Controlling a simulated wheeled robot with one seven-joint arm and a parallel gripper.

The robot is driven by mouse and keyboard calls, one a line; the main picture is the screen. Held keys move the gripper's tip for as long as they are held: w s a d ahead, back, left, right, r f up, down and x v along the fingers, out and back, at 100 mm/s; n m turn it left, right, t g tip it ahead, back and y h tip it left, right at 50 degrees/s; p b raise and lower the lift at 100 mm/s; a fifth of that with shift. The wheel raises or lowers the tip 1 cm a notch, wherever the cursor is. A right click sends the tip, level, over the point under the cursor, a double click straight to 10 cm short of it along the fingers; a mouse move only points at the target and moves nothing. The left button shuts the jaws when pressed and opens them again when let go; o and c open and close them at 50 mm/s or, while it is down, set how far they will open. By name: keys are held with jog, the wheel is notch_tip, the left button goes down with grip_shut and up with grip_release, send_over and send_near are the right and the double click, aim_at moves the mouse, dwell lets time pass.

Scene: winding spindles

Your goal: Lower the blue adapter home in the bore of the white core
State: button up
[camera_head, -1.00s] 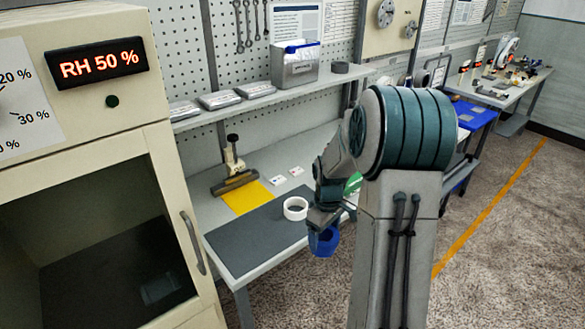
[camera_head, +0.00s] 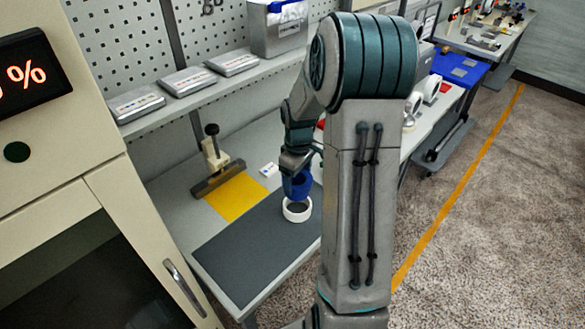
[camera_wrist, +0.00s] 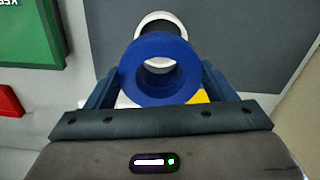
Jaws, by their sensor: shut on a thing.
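The blue adapter (camera_head: 298,185) is a thick ring held in my gripper (camera_head: 297,172). In the wrist view the blue adapter (camera_wrist: 160,69) sits between the two fingers of my gripper (camera_wrist: 160,85), which are shut on its sides. The white core (camera_head: 297,210) is a short ring lying on the dark grey mat (camera_head: 250,250). In the head view the adapter appears just above the core. In the wrist view the core (camera_wrist: 161,17) shows partly behind the adapter, its rim extending past the adapter's far edge. The adapter hides much of the core's bore.
A shelf (camera_head: 205,88) with flat cases runs above the bench. A cream cabinet (camera_head: 105,205) stands at the left. Green (camera_wrist: 28,32) and red (camera_wrist: 8,101) blocks show in the wrist view.

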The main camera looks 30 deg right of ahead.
jog(key=shift+s+f+b, duration=0.15)
jog(key=shift+f+b, duration=2.75)
jog(key=shift+f, duration=1.15)
jog(key=o, duration=1)
jog(key=shift+r, duration=0.15)
notch_tip(320, 180, up, 14)
jog(key=b, duration=0.1)
jog(key=shift+f, duration=0.2)
